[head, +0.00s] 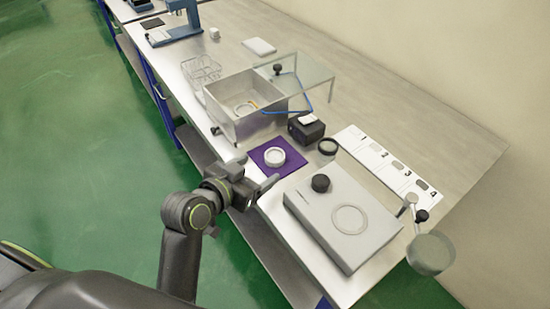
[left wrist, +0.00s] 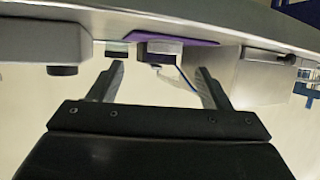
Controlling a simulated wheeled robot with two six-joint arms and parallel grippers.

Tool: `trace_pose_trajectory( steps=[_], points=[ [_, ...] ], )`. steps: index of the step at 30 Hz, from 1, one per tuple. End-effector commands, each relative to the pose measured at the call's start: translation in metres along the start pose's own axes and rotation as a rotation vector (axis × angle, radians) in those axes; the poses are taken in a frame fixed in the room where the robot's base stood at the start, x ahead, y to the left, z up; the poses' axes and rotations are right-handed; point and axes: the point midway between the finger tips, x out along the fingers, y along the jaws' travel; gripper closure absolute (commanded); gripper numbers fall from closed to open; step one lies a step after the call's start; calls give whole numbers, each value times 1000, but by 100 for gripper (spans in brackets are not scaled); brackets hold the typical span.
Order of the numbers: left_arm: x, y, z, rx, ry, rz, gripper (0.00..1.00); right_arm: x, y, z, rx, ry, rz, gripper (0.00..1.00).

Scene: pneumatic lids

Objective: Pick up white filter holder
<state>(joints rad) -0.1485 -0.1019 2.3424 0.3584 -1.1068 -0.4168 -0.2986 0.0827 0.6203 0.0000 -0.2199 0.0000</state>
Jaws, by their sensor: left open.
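The white filter holder (head: 274,156) is a round white ring-shaped piece lying on a purple mat (head: 263,166) on the metal bench. My left gripper (head: 255,173) is open at the bench's front edge, just in front of the mat, with the holder beyond its fingertips. Nothing is between the fingers. In the left wrist view the open fingers (left wrist: 160,82) point toward the bench and the purple mat (left wrist: 178,38) shows edge-on; I cannot clearly make out the holder there. My right gripper is not in view.
A metal basin (head: 235,120) stands left of the mat, with a clear lid (head: 300,75) behind. A black box (head: 306,128) and dark round cup (head: 327,147) stand behind the mat. A flat grey device (head: 340,215) is to the right, before a numbered white card (head: 385,165).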

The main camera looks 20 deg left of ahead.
Motion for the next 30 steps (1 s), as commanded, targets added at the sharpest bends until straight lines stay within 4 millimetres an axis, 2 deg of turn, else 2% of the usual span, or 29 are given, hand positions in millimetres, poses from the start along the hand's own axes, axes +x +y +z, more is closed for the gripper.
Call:
trace_pose_trajectory(
  steps=[3,11,21,30],
  points=[
    [14,0,0,-1,0,0,28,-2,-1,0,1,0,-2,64],
    [29,-2,-2,1,0,0,28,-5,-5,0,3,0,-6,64],
    [68,-7,-4,0,0,0,28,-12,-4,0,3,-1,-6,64],
    [72,-7,-4,0,0,-1,28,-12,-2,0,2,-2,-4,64]
  ],
)
